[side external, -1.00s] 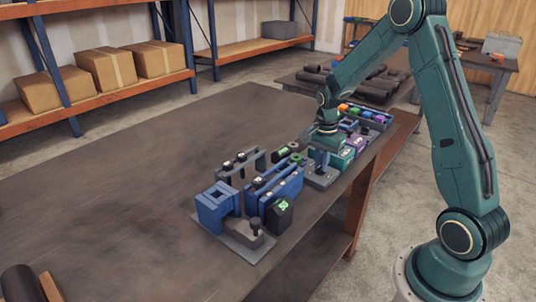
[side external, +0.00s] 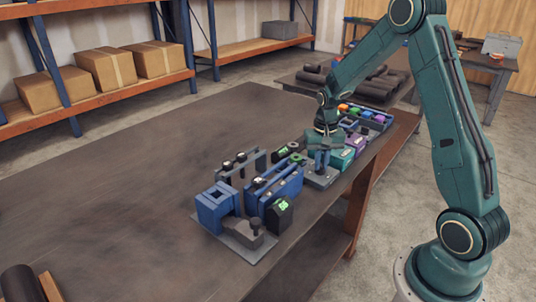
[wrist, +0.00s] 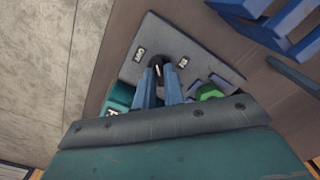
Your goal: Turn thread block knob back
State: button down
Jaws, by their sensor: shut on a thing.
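In the side external view my gripper (side external: 321,158) points down onto the grey block (side external: 320,180) near the table's right edge. The fingers and wrist hide much of the knob there.
A teal box (side external: 342,158) stands close to the right of the block. Blue fixtures (side external: 275,188) and a block with a green display (side external: 279,214) stand in front. A green ring part (wrist: 210,92) lies close by.

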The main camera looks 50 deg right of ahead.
jog(key=shift+n, duration=0.5)
jog(key=c, duration=1.5)
grip_release()
notch_tip(320, 180, up, 14)
jog(key=shift+f, duration=0.1)
